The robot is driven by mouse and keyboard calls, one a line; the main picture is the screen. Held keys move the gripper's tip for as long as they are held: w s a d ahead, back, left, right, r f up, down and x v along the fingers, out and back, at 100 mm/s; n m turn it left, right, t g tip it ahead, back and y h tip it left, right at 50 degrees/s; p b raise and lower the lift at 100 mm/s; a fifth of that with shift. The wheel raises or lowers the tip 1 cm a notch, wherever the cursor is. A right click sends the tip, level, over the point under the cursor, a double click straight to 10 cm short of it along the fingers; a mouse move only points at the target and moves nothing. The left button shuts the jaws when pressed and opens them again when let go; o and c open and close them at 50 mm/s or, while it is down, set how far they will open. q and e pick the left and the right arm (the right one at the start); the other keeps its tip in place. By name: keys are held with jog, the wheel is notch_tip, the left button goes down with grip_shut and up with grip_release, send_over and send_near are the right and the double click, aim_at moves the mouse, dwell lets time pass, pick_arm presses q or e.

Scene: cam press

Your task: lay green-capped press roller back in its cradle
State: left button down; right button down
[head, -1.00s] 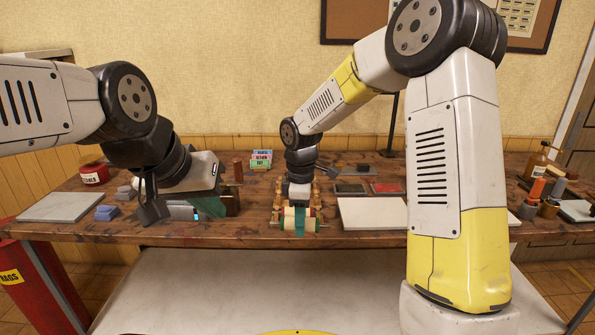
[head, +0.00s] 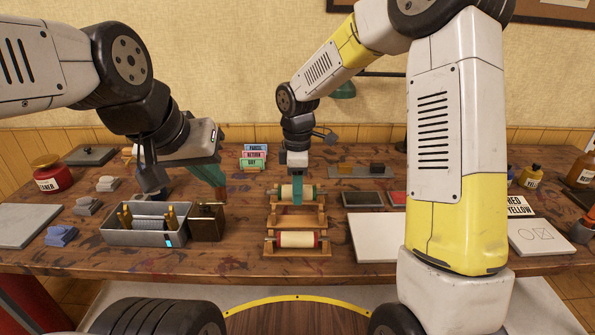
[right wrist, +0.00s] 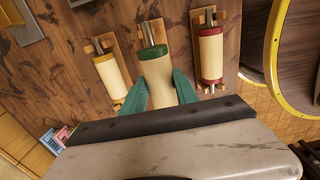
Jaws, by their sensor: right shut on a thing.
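The green-capped roller (right wrist: 158,78), cream with a green collar, is between the teal fingers of my right gripper (right wrist: 159,92), which is shut on it. In the head view the held roller (head: 284,191) lies across above the wooden cradles, behind the red-capped roller (head: 296,240). An empty-looking wooden cradle (head: 297,222) lies between them. In the right wrist view the held roller hangs over a wooden cradle board; contact cannot be told.
A yellow-capped roller (right wrist: 111,78) and the red-capped one flank the held roller closely. A metal tray (head: 146,238) and brown box (head: 206,223) stand left. A white board (head: 378,238) and ink pads (head: 364,199) are right. Bare wood lies in front of the tray.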

jog(key=shift+f, duration=2.75)
jog(key=shift+f, duration=0.55)
dwell(0.5)
jog(key=c, duration=0.9)
grip_release()
jog(key=shift+o, duration=0.2)
notch_tip(320, 180, up, 8)
jog(key=shift+f, duration=0.25)
jog(key=shift+r, duration=0.15)
